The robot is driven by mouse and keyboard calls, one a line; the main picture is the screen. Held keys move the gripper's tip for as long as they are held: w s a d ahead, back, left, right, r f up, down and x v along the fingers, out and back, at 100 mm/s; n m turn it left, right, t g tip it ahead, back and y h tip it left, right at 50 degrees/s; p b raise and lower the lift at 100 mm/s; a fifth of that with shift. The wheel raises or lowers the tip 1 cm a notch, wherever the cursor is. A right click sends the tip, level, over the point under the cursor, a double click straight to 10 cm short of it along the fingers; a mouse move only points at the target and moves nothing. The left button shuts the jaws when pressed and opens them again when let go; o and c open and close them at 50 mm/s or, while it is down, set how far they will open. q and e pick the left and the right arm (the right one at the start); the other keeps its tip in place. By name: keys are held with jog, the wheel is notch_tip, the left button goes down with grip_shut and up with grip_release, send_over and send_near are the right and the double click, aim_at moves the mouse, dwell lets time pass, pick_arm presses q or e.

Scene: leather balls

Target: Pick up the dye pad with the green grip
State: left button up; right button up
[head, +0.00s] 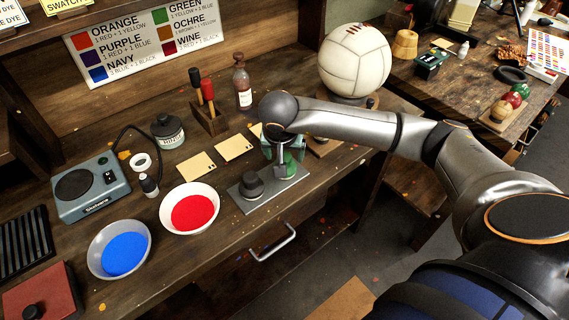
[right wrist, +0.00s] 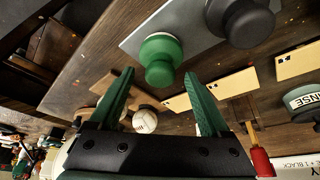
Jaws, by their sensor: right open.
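The dye pad with the green grip (right wrist: 161,58) stands on a grey metal plate (head: 287,191). In the head view the green grip (head: 292,164) is partly hidden by my right gripper (head: 283,158). My right gripper is open and above the plate. In the right wrist view its two green fingers (right wrist: 158,76) point toward the green grip, which shows between and beyond their tips; I see no grasp. A second pad with a dark grey grip (head: 252,185) stands on the same plate, to the left in the head view. My left gripper is not in view.
Bowls of red dye (head: 192,211) and blue dye (head: 124,252) stand to the left. Pale cards (head: 236,147) lie behind the plate. A wooden holder (head: 209,120) with red and black tools and a bottle (head: 242,84) stand farther back. A large white ball (head: 353,62) is at the back right.

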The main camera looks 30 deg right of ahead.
grip_shut()
dwell(0.7)
